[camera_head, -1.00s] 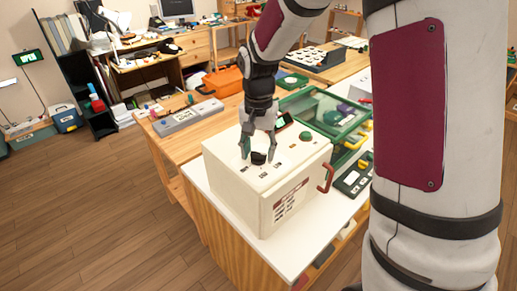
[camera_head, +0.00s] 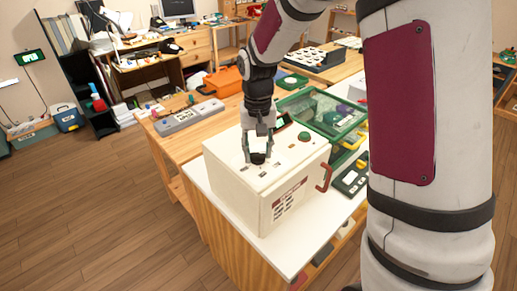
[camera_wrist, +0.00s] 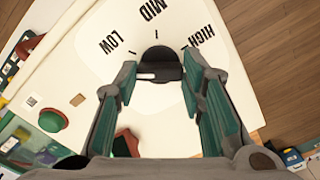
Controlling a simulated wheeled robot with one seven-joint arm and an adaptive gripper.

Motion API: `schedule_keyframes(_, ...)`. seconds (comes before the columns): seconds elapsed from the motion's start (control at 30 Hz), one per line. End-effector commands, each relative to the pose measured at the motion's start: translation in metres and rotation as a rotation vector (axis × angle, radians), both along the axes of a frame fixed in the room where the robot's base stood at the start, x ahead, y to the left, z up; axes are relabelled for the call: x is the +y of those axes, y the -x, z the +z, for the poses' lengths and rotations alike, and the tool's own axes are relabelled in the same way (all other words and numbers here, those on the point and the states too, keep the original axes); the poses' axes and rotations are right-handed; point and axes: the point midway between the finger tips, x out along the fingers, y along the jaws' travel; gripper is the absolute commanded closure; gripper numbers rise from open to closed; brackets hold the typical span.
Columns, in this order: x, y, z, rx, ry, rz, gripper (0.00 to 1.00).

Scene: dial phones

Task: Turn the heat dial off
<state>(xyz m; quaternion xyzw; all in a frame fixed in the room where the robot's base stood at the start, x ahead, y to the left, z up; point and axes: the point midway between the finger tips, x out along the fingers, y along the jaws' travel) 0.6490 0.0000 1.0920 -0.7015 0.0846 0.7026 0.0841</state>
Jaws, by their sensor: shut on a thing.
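The heat dial (camera_head: 258,159) is a black round knob on top of a cream box (camera_head: 232,160). In the wrist view the dial (camera_wrist: 160,66) has a raised bar with a white mark at its left end. LOW, MID and HIGH are printed around its far side; no OFF label can be read. My gripper (camera_head: 258,153) points down over the box. In the wrist view the fingers of my gripper (camera_wrist: 163,76) stand on either side of the dial, shut on it. The fingers cover parts of the dial's sides.
A green knob (camera_head: 304,136) sits on the box top, and a red handle (camera_head: 325,178) sticks out from its side. A green-framed clear case (camera_head: 318,108) stands behind. A dark keypad device (camera_head: 352,180) lies on the white tabletop to the right. Open floor lies left.

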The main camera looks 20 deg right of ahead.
Motion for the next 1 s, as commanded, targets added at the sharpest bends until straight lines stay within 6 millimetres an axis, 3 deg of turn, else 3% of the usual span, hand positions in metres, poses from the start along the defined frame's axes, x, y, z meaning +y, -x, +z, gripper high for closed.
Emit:
schedule_keyframes(0.5,-0.0007,-0.0008,0.0018,-0.005,0.0,0.448,0.91)
schedule_keyframes(1.0,0.0001,-0.0016,0.0014,-0.005,0.0,0.639,0.91)
